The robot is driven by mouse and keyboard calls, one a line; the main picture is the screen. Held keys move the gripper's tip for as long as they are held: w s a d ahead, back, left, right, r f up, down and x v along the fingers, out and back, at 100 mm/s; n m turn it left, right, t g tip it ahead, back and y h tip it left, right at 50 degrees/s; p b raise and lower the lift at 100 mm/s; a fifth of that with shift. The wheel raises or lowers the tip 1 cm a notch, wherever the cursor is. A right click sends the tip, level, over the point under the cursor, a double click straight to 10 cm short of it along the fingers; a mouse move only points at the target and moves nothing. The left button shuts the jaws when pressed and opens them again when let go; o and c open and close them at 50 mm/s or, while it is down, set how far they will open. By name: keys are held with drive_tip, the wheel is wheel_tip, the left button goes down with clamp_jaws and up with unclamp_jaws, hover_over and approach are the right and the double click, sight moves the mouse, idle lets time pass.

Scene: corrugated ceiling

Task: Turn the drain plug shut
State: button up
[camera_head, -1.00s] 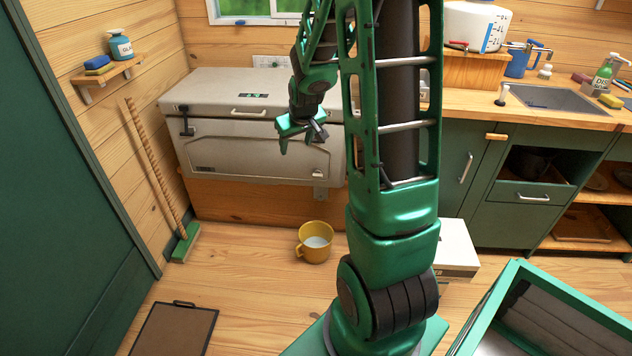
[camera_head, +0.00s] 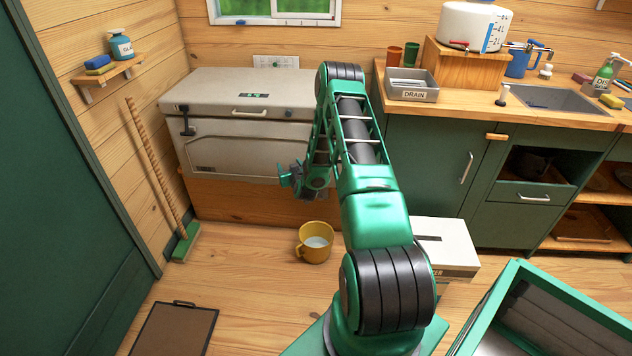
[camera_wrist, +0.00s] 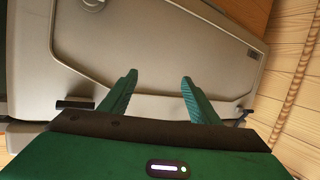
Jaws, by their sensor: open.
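The pale grey cooler (camera_head: 235,155) stands against the back wall on a wooden base. I cannot make out the drain plug in the head view, where my arm covers the cooler's lower right front. The wrist view shows the cooler's front panel (camera_wrist: 165,50) turned over, with a small dark round fitting (camera_wrist: 93,4) at the top left edge; I cannot tell whether it is the plug. My gripper (camera_head: 286,179) is in front of the cooler's right part. In the wrist view its green fingers (camera_wrist: 159,76) are spread with nothing between them.
A yellow mug (camera_head: 315,243) with pale contents stands on the floor below my gripper. A tray marked DRAIN (camera_head: 412,86) is on the counter. A broom (camera_head: 155,170) leans at the left wall. A white box (camera_head: 446,247) is right of my arm.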

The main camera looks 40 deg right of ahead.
drive_tip(key=s+d+f+m+g+h, duration=0.1)
drive_tip(key=s+d+f+m+h, duration=0.1)
drive_tip(key=s+f+m+h, duration=0.25)
drive_tip(key=s+d+f+m+g+h, duration=0.1)
drive_tip(key=s+d+f+h, duration=0.2)
drive_tip(key=s+f, duration=0.4)
drive_tip(key=w+a+x, duration=0.1)
drive_tip(key=x, duration=1)
drive_tip(key=shift+f, duration=0.4)
drive_tip(key=shift+y, duration=0.25)
drive_tip(key=c, duration=1.1)
